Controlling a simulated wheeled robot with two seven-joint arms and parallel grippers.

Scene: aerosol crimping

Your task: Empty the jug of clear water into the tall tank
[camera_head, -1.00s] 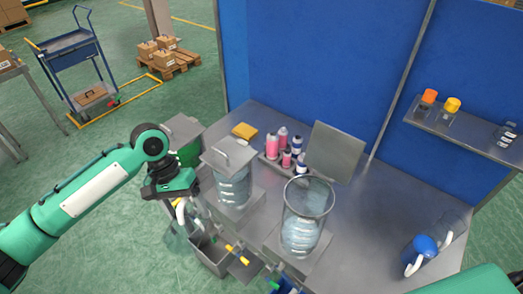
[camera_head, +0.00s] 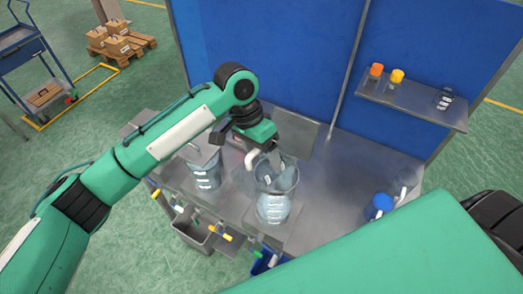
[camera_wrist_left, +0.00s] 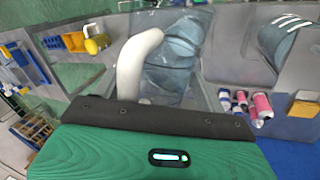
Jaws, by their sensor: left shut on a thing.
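My left gripper (camera_head: 256,143) is shut on the white handle (camera_head: 252,159) of the clear jug, at the mouth of the open tall tank (camera_head: 273,208). The tank is clear, with bluish liquid and white marks showing low down. The jug body overlaps the tank's rim in the head view, so its exact tilt and any pouring stream cannot be told. In the left wrist view the jug's white handle (camera_wrist_left: 134,65) rises from the jaw edge, with clear bluish walls behind it. My right gripper is out of view.
A blue container (camera_head: 378,206) stands at the right. Pink bottles (camera_wrist_left: 262,104) and a yellow sponge (camera_wrist_left: 304,108) show in the wrist view.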

